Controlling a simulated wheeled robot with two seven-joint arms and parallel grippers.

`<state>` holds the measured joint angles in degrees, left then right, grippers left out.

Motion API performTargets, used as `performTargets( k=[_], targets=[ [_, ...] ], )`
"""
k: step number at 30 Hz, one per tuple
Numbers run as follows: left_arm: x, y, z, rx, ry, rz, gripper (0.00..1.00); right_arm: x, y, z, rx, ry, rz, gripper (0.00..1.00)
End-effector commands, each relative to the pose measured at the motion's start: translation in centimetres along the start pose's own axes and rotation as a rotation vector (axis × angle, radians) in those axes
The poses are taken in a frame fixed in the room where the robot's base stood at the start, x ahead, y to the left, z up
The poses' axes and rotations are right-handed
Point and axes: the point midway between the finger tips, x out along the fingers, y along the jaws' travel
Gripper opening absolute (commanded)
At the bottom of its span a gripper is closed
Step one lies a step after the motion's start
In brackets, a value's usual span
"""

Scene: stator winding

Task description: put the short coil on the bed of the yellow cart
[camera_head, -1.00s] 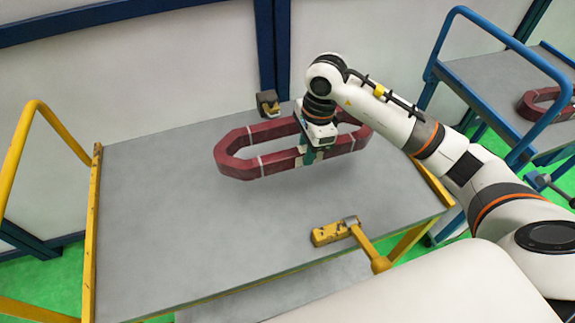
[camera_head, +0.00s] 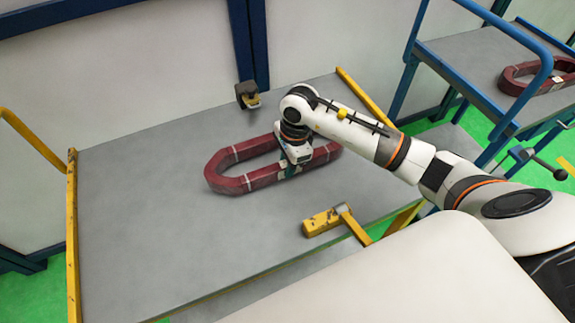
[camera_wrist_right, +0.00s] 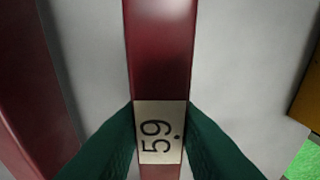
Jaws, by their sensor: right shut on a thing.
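The short coil (camera_head: 245,181) is a dark red elongated loop with pale bands. It is level over the grey bed (camera_head: 150,245) of the yellow cart, toward the back. My right gripper (camera_head: 290,172) reaches down from above and is shut on the coil's near long side. In the right wrist view the green fingers (camera_wrist_right: 160,135) press on both sides of the coil bar (camera_wrist_right: 160,55), at a pale label reading "59." I cannot tell for certain whether the coil touches the bed. My left gripper is out of view.
A blue cart (camera_head: 485,65) at the right holds another red coil (camera_head: 515,82). A yellow block with a handle (camera_head: 322,221) is at the bed's front right edge. A yellow rail (camera_head: 72,240) edges the left side.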

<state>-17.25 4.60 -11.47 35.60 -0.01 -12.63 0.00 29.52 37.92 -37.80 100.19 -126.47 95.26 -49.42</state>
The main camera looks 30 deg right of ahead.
Motion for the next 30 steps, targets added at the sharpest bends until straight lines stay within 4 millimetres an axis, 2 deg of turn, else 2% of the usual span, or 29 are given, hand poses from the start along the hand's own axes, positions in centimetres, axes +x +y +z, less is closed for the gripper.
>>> performTargets(
  k=[4,14,15,19,30],
  targets=[
    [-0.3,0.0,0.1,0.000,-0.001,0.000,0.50,1.3,0.1,0.1,-0.001,0.003,0.004,0.00],
    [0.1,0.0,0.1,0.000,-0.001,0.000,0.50,1.6,0.1,0.2,-0.001,0.002,0.006,0.00],
    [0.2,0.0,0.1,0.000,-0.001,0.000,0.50,1.8,0.0,0.3,0.000,0.000,0.001,0.26],
    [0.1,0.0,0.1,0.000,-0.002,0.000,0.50,1.7,0.0,0.2,0.000,0.000,0.001,0.46],
    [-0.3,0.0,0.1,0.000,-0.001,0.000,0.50,1.2,0.0,0.2,-0.001,0.001,0.001,0.46]
  ],
)
